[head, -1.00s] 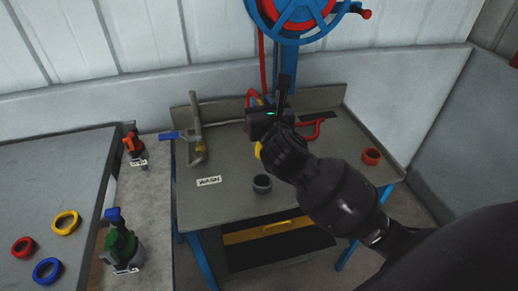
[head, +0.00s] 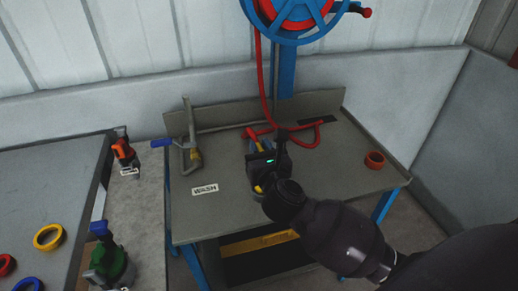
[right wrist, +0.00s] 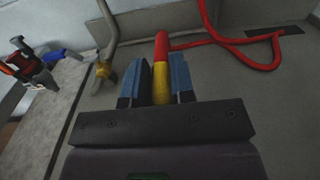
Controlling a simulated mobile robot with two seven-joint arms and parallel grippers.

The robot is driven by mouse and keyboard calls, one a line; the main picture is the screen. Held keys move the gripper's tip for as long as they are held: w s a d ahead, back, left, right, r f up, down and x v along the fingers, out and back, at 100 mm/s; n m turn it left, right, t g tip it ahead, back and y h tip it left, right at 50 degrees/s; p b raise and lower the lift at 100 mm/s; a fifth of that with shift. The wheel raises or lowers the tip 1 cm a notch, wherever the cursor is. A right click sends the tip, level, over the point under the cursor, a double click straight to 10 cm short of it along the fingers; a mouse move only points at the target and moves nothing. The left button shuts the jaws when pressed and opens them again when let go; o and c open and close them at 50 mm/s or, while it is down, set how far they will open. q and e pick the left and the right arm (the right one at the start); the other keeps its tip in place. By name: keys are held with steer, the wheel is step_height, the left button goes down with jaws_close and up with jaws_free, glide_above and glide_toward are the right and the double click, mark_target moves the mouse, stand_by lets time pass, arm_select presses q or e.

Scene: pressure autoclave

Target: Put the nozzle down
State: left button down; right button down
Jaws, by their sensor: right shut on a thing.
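The nozzle (right wrist: 161,82) is a yellow piece with a red hose end, and my right gripper (right wrist: 156,84) is shut on it between its two blue fingers. In the head view my right gripper (head: 262,150) is over the middle of the grey wash table (head: 220,217); I cannot tell whether the nozzle touches the top. The red hose (head: 262,80) runs from the nozzle area up to the blue and red reel (head: 292,14), with a loop (head: 308,143) on the table. My left gripper is not in view.
A tap with a blue handle (head: 190,140) stands at the table's left, behind a WASH label (head: 205,189). An orange-red ring (head: 375,160) lies at the right. A side counter (head: 140,210) holds an orange-black item (head: 124,151) and a green item (head: 108,260). The table's front left is clear.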

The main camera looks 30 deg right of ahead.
steer(key=shift+f, duration=0.15)
steer(key=c, duration=1)
jaws_free()
steer(key=shift+o, duration=0.2)
